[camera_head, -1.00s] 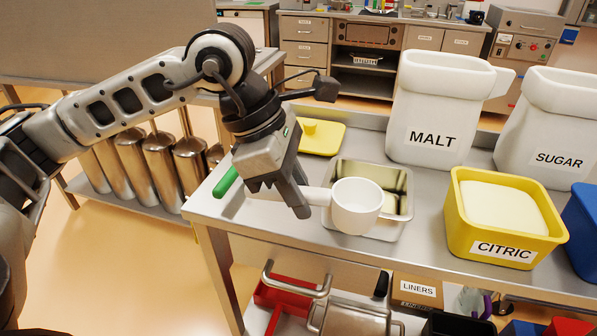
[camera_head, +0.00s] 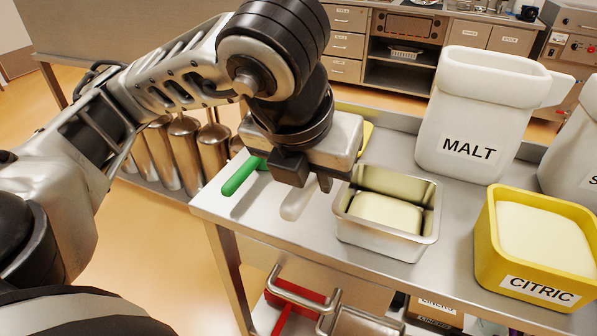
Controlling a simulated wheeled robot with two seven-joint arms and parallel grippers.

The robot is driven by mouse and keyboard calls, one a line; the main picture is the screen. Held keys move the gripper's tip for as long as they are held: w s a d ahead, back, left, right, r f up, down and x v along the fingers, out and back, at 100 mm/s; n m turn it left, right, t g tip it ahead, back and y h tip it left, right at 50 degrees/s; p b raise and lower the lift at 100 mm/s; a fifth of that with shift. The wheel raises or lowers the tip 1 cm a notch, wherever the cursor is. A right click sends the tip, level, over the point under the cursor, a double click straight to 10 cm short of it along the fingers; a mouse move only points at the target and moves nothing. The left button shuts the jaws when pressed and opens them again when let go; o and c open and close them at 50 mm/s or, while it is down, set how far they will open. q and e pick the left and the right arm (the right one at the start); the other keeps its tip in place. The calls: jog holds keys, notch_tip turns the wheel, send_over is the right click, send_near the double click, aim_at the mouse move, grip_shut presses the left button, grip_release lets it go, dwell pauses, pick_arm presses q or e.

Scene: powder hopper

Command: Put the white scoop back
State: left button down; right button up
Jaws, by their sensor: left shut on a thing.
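My left gripper (camera_head: 310,180) is over the left part of the steel table, pointing down and shut on the white scoop. Only a pale handle-like piece of the white scoop (camera_head: 297,201) shows below the fingers, slanting to the lower left. The scoop's cup is hidden behind my gripper and wrist. Whether the scoop touches the table, I cannot tell. A steel pan (camera_head: 428,226) with a pale cream mass in it stands just right of the gripper. My right gripper is not in view.
A green handle (camera_head: 242,177) lies left of my gripper. A yellow thing (camera_head: 367,132) shows partly behind my wrist. The MALT container (camera_head: 470,125) stands behind the pan, and the yellow CITRIC bin (camera_head: 490,245) to the right. The table's front left corner is bare.

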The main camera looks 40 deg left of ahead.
pick_arm(q)
jog(key=shift+w+a+p, duration=0.2)
jog(key=shift+a+p, duration=0.3)
jog(key=shift+p, duration=0.45)
jog(key=w+a+f+b, duration=0.1)
jog(key=w+a+f, duration=0.2)
jog(key=a+f, duration=0.1)
jog(key=w+a+f+b, duration=0.2)
jog(key=w+a+f, duration=0.2)
jog(key=shift+w+f+b, duration=0.1)
jog(key=shift+b, duration=0.2)
jog(key=shift+w+a+f, duration=0.1)
jog(key=shift+a+f, duration=0.05)
jog(key=f, duration=0.4)
jog(key=shift+w+a, duration=0.3)
jog(key=c, duration=1.3)
grip_release()
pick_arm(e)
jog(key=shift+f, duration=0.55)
